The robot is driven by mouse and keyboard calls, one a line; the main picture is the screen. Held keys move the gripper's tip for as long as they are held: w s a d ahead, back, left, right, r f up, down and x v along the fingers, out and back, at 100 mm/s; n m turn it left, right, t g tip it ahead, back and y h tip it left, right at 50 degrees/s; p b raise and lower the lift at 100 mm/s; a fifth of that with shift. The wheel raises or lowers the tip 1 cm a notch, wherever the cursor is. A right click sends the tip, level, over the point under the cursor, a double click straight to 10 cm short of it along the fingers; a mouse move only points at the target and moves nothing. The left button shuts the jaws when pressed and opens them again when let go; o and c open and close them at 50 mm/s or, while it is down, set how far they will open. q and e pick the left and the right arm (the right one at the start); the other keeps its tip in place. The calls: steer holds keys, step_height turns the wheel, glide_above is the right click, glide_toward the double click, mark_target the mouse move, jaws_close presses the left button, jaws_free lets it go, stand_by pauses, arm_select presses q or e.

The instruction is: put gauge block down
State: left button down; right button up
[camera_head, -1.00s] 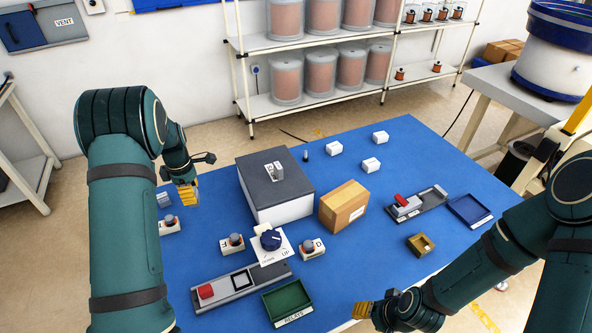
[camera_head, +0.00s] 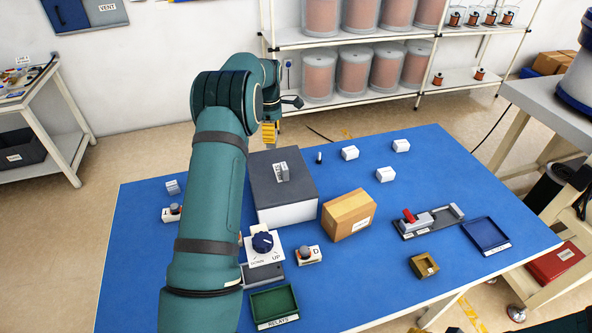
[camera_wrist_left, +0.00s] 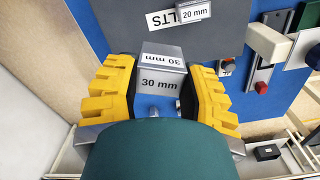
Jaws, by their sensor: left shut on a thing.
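My left gripper (camera_head: 269,134) has yellow fingers and is beyond the back left edge of the grey-topped box (camera_head: 262,187) in the head view. In the left wrist view its fingers (camera_wrist_left: 160,90) are shut on a grey gauge block (camera_wrist_left: 160,82) marked 30 mm. The block appears in front of the grey lid (camera_wrist_left: 115,25); the height between them is unclear. A 20 mm gauge block (camera_wrist_left: 193,12) rests on the lid by a label ending in "LTS". Another small grey block (camera_head: 172,187) is on the blue table at left. Only a yellow bit of my right gripper (camera_head: 418,330) shows.
On the blue table (camera_head: 390,270) are a cardboard box (camera_head: 349,215), a dial (camera_head: 263,243) on a white plate, a green RELAYS tray (camera_head: 273,303), a blue tray (camera_head: 486,236) and several white blocks. A shelf of spools stands behind. The table's right middle has free room.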

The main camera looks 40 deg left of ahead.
arm_select(q)
steer(key=shift+f, duration=0.25)
step_height(320, 180, down, 4)
steer(key=shift+a+r, duration=0.1)
steer(key=shift+r, duration=0.05)
step_height(320, 180, down, 6)
steer(key=shift+r, duration=0.15)
steer(key=c, duration=0.5)
jaws_free()
